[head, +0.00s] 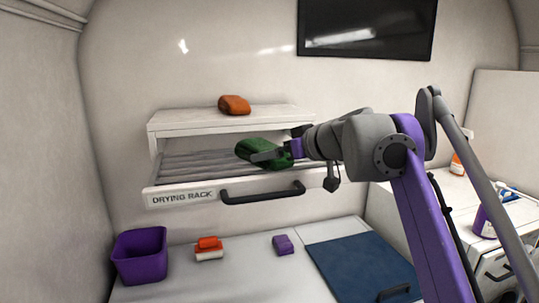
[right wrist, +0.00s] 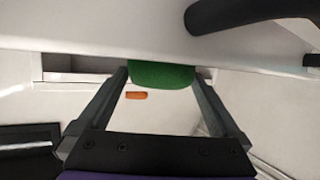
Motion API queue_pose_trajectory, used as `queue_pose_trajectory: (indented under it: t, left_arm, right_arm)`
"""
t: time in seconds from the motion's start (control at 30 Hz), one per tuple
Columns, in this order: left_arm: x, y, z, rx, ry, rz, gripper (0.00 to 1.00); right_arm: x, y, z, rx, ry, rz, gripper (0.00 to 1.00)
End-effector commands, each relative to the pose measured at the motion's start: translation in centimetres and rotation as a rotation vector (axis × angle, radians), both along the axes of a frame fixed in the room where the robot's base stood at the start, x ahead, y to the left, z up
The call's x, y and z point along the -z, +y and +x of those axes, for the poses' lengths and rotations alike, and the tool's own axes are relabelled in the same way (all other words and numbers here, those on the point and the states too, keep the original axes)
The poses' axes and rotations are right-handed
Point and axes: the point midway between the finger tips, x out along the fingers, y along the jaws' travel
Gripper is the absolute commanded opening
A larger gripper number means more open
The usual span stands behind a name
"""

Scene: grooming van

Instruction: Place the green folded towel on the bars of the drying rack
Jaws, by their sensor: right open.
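The green folded towel (head: 257,152) is at the drying rack (head: 160,199), over the right part of its grey bars (head: 195,168). I cannot tell for sure whether it rests fully on them. In the right wrist view the towel (right wrist: 160,74) lies between the two spread fingertips, and the jaws are open. The rack's white front panel (right wrist: 90,32) hides part of the towel there. My left gripper is not in view.
An orange folded towel (head: 234,105) lies on the shelf above the bars. The rack front has a dark handle (head: 262,194). Below are a purple bin (head: 140,256), an orange-and-white brush (head: 208,248), a purple block (head: 283,245) and a blue mat (head: 360,268).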

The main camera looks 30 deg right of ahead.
Motion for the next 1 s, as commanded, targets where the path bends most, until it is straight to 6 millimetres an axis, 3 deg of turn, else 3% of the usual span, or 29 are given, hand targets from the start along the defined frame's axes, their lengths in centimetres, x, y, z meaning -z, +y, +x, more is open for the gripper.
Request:
queue_pose_trajectory:
  t: [0.2, 0.4, 0.6, 1.0]
  left_arm:
    - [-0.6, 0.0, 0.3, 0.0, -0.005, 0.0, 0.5]
    - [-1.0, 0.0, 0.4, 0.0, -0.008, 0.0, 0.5]
    - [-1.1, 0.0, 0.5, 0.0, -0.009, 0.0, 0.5]
    - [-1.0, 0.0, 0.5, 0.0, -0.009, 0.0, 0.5]
  right_arm:
    - [-2.0, -0.9, -4.6, 0.006, 0.0, 0.0, 1.0]
    - [-3.2, -1.3, -7.4, 0.003, 0.0, 0.0, 1.0]
    - [-3.6, -1.4, -8.5, 0.001, 0.001, -0.001, 1.0]
    - [-3.6, -1.3, -8.5, 0.0, 0.001, 0.0, 1.0]
